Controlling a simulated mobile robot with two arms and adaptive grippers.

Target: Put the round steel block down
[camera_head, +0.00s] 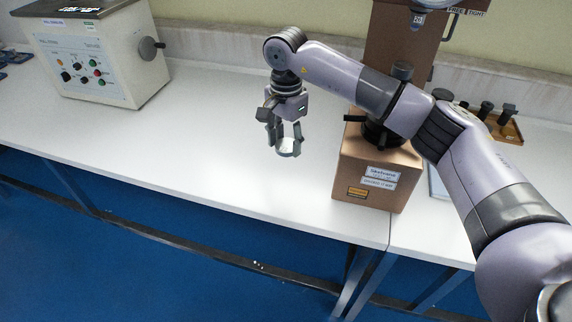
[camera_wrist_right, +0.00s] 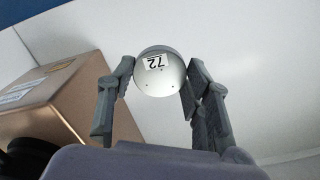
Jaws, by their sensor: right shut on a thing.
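The round steel block (camera_wrist_right: 158,80) is a pale disc with a white label reading 72 in the right wrist view. My right gripper (camera_wrist_right: 158,85) is shut on it, one finger on each side. In the head view the right gripper (camera_head: 287,142) points down over the white bench (camera_head: 215,130), with the block (camera_head: 287,147) between its fingertips. I cannot tell whether the block touches the bench top. My left gripper is in neither view.
A copper-coloured tester (camera_head: 372,195) stands close to the right of the gripper. A cream control box (camera_head: 100,60) stands at the back left. A wooden tray with dark pieces (camera_head: 510,130) is at the far right. The bench left of the gripper is clear.

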